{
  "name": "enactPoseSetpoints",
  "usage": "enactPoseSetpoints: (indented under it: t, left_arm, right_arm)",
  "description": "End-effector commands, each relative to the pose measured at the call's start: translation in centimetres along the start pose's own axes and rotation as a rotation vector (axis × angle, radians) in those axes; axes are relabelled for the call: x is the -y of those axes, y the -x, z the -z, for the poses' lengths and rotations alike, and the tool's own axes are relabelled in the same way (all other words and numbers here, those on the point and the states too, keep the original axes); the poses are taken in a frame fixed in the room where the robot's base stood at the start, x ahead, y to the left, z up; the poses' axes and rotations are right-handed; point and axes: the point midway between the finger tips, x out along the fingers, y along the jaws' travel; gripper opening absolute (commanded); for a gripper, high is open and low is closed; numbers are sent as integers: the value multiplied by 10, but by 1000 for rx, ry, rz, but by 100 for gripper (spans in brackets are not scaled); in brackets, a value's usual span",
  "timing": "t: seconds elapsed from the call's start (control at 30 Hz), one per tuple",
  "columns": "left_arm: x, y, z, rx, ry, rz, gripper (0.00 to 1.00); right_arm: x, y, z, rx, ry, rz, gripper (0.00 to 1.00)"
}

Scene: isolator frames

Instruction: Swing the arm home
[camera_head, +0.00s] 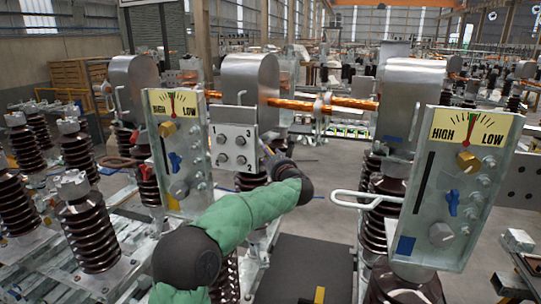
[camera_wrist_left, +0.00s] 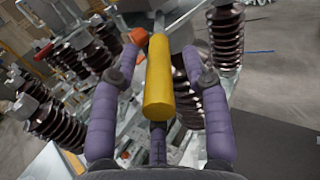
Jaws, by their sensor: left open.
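In the left wrist view, a yellow cylindrical handle (camera_wrist_left: 158,85) on a grey rod lies between the two purple fingers of my left gripper (camera_wrist_left: 163,48). The fingers are spread, with visible gaps on both sides of the handle. In the head view, my green-sleeved left arm reaches up from the bottom to the middle housing, and my left gripper (camera_head: 271,156) is mostly hidden behind its dark wrist. A copper-coloured bar (camera_head: 350,103) runs between the middle housing (camera_head: 250,80) and the right housing (camera_head: 408,95). My right gripper is out of view.
Panels with HIGH/LOW gauges stand at left (camera_head: 172,105) and right (camera_head: 465,130). A numbered four-knob panel (camera_head: 233,145) stands beside my wrist. A pale bent handle (camera_head: 365,198) juts left from the right unit. Brown ribbed insulators (camera_head: 88,230) crowd the left.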

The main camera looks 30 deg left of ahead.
Motion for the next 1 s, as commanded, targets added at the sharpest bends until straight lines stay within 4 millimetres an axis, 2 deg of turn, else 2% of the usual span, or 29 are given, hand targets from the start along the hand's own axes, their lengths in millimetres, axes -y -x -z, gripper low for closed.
enactPoseSetpoints:
  t: [0.23, 0.27, 0.4, 0.67, 1.0]
  left_arm:
    - [0, -1, 0, 0, -1, 0, 47]
    - [0, -1, 0, 0, -1, 0, 41]
    - [0, -1, 0, 0, -1, 0, 1]
    - [-2, -1, 1, -1, -1, 4, 0]
    - [-29, -4, 3, -12, 2, 98, 0]
  right_arm:
    - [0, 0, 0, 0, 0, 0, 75]
    - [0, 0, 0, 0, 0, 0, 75]
    - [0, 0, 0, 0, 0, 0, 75]
    - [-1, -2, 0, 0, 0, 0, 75]
    - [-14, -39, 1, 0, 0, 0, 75]
